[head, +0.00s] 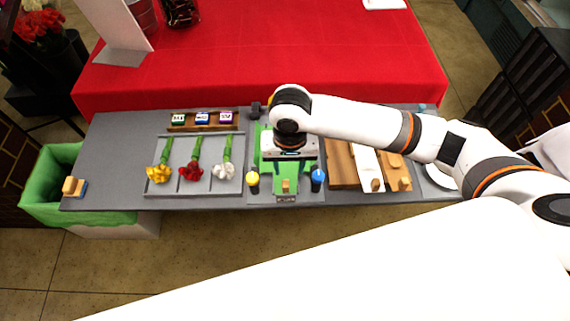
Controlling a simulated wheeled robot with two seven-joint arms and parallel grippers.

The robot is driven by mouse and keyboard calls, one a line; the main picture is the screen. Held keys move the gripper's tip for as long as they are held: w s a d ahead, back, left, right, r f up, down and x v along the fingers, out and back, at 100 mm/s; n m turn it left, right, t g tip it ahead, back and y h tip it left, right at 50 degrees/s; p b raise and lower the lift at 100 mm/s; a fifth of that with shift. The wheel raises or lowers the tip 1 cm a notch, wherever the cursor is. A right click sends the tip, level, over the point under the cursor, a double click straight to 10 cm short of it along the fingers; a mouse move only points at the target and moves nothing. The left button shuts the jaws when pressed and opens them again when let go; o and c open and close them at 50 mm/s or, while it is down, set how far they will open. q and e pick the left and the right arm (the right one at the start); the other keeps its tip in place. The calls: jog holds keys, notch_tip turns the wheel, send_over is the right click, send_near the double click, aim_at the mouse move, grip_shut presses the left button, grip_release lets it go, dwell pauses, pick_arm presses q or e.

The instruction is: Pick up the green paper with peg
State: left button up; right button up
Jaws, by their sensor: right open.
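The green paper (266,146) lies on the grey table in the middle, partly hidden under my right gripper. A small wooden peg (286,186) shows at its near edge. My right gripper (289,160) comes in from the right, points down and is open over the green paper. Nothing shows held in it. Whether its fingers touch the paper cannot be told from above. My left gripper is not in view.
White paper (366,160) and brown paper (394,163) with pegs lie to the right. Yellow-topped (252,178) and blue-topped (318,175) items flank the peg. A flower tray (157,184) and green-lined bin (42,185) are left. A red-covered table (240,55) stands behind.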

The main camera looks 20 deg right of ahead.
aim_at(286, 180)
jog(key=shift+s+a+f+p, duration=0.15)
jog(key=shift+f+p, duration=0.1)
jog(key=shift+f, duration=0.8)
jog(key=shift+w+a+f+p, duration=0.1)
jog(key=shift+f+p, duration=0.15)
jog(key=shift+f, duration=0.75)
jog(key=shift+s+a+f+p, duration=0.15)
jog(key=shift+f+p, duration=0.1)
jog(key=shift+f, duration=0.8)
jog(key=shift+w, duration=0.1)
grip_shut()
